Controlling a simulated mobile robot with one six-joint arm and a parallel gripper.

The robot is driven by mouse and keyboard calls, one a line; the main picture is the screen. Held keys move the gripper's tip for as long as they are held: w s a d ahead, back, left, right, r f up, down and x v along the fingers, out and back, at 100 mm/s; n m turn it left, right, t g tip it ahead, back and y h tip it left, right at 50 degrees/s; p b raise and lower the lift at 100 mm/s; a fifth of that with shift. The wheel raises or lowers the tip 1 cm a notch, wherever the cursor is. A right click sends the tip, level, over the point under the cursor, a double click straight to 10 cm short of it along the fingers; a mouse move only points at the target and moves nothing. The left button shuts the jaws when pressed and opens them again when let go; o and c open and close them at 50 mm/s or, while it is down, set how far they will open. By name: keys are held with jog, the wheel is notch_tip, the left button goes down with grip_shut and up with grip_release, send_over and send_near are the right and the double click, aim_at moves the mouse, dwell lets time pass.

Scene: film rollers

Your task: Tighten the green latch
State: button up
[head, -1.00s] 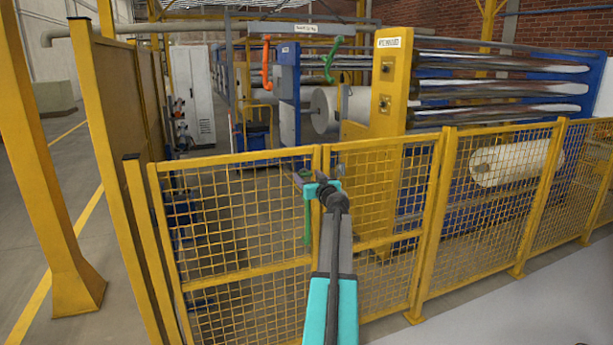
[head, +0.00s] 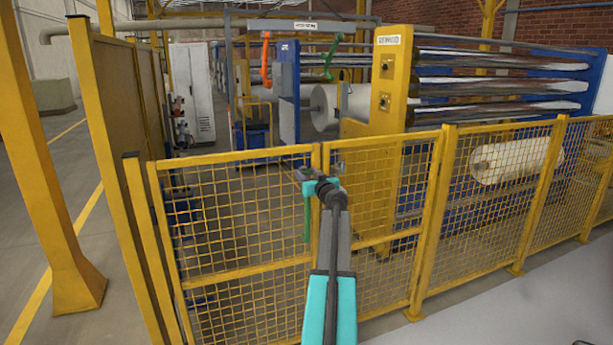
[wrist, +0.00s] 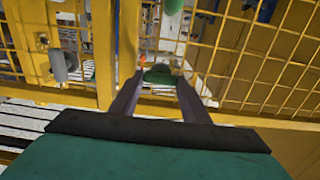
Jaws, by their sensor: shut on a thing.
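A green latch handle (head: 306,218) hangs upright at the yellow mesh gate, just below my gripper (head: 304,176), near the post between two fence panels. In the wrist view, my gripper's two dark fingers (wrist: 155,82) close on a green piece (wrist: 158,75) of the latch. Another green part (wrist: 173,5) shows at the top edge of that view. The fingers and the teal wrist hide part of the latch, so its exact seat on the gate cannot be seen.
Yellow mesh fencing (head: 237,210) spans the front. Behind it stand a yellow and blue roller machine (head: 390,85), a white roll (head: 515,160), an orange lever (head: 265,58) and another green lever (head: 331,60). A yellow column (head: 40,180) stands at left.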

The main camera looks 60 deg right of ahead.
jog(key=shift+w+f+m+b, duration=0.1)
jog(key=shift+f+m+b, duration=0.05)
jog(key=shift+m+b, duration=0.4)
jog(key=m+b, duration=0.2)
jog(key=m, duration=0.1)
jog(key=shift+b, duration=0.35)
jog(key=m+b, duration=0.2)
jog(key=m, duration=0.6)
jog(key=shift+d, duration=0.1)
jog(key=m, duration=0.5)
jog(key=o, duration=1)
jog(key=shift+o, duration=0.2)
